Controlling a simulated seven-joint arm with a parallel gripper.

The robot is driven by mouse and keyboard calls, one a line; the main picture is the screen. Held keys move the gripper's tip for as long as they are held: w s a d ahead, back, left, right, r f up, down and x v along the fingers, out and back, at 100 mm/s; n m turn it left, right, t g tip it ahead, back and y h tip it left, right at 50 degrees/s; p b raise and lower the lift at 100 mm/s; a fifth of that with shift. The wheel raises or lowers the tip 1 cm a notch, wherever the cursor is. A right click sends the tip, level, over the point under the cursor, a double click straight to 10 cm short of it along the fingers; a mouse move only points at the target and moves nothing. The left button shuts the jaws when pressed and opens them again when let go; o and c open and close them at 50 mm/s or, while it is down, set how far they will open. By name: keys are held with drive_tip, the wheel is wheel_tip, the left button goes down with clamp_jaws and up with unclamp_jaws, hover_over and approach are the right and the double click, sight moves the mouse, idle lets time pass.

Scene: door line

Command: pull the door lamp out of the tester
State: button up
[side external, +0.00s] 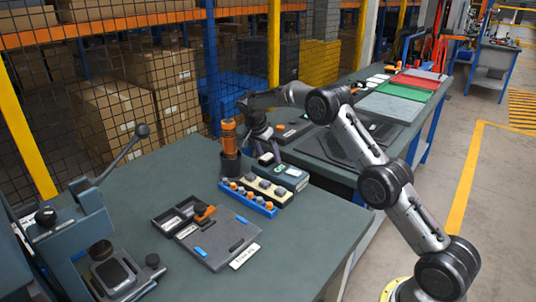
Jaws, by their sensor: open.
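My gripper (268,148) is open and points down at the far edge of the near bench, its fingers small and dark in this view. Just below it is a dark block with a pale top (266,159), which may be the door lamp; I cannot tell for sure. Beside it, to the right and nearer, is a dark box with a green and white face (290,175), which looks like the tester. I cannot tell whether the block sits in the box or whether the fingers touch it.
A blue rack (247,198) and a cream block (268,191) with small parts stand in front. An orange-topped tool (229,139) stands upright close left of the gripper. A grey board (218,240) lies nearer, and a lever press (95,225) stands left. The bench's right front is clear.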

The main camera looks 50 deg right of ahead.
sight(268, 155)
clamp_jaws()
drive_tip(key=c, duration=0.8)
unclamp_jaws()
clamp_jaws()
drive_tip(key=shift+r, duration=0.65)
idle(0.6)
drive_tip(key=shift+r, duration=2.9)
